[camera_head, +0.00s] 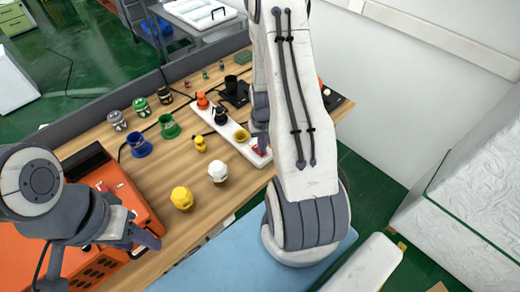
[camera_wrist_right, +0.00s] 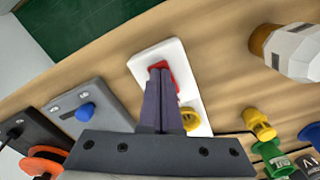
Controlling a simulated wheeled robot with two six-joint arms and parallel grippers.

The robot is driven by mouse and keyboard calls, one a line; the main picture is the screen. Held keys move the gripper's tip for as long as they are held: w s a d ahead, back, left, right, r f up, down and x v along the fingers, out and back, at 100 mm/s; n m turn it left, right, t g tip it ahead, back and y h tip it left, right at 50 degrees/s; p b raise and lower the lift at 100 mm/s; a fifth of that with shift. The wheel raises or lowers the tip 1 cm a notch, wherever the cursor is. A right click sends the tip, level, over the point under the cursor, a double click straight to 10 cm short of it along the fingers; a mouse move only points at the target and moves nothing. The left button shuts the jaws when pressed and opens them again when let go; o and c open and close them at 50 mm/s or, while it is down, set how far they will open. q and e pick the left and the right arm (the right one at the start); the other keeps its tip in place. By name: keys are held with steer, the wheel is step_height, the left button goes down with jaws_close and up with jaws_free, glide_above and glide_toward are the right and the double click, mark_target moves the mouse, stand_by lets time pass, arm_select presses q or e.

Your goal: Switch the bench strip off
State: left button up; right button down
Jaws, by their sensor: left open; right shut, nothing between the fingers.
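The white bench strip (camera_head: 235,133) lies on the wooden bench, with plugs in it and a red switch (camera_head: 258,147) at its near end. In the right wrist view the red switch (camera_wrist_right: 158,65) shows just beyond my right gripper's fingertips (camera_wrist_right: 160,74). My right gripper (camera_head: 262,143) is shut and empty, its tips over the switch; I cannot tell whether they press it. A yellow plug (camera_wrist_right: 190,118) sits in the strip beside the fingers. Which way the switch is tipped is hidden. My left gripper (camera_head: 146,242) is open and empty over the near left, by an orange box.
The orange box (camera_head: 145,203) stands at the bench's left. White (camera_head: 218,171) and yellow (camera_head: 181,198) faceted pieces stand near the front edge. A grey plate with a blue knob (camera_wrist_right: 86,111) is beside the strip.

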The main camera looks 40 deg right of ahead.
step_height(320, 180, up, 7)
steer(key=p, duration=0.5)
steer(key=shift+p, duration=0.3)
stand_by(0.5)
steer(key=a+r+n+b, duration=0.3)
steer(key=a+r, duration=0.2)
steer(key=a, duration=0.5)
steer(key=a+r+n+b, duration=0.3)
steer(key=a+r, duration=0.1)
steer(key=a, duration=0.7)
steer(key=s+a+r+n+b, duration=0.1)
steer(key=s+a+r+n, duration=0.1)
steer(key=s+a, duration=0.3)
steer(key=s+a+r+n+y+b, duration=0.1)
steer(key=s+a+n, duration=0.3)
steer(key=s, duration=0.7)
steer(key=shift+s+a+r+b, duration=0.15)
steer(key=shift+a+r+b, duration=0.2)
steer(key=shift+r+b, duration=0.5)
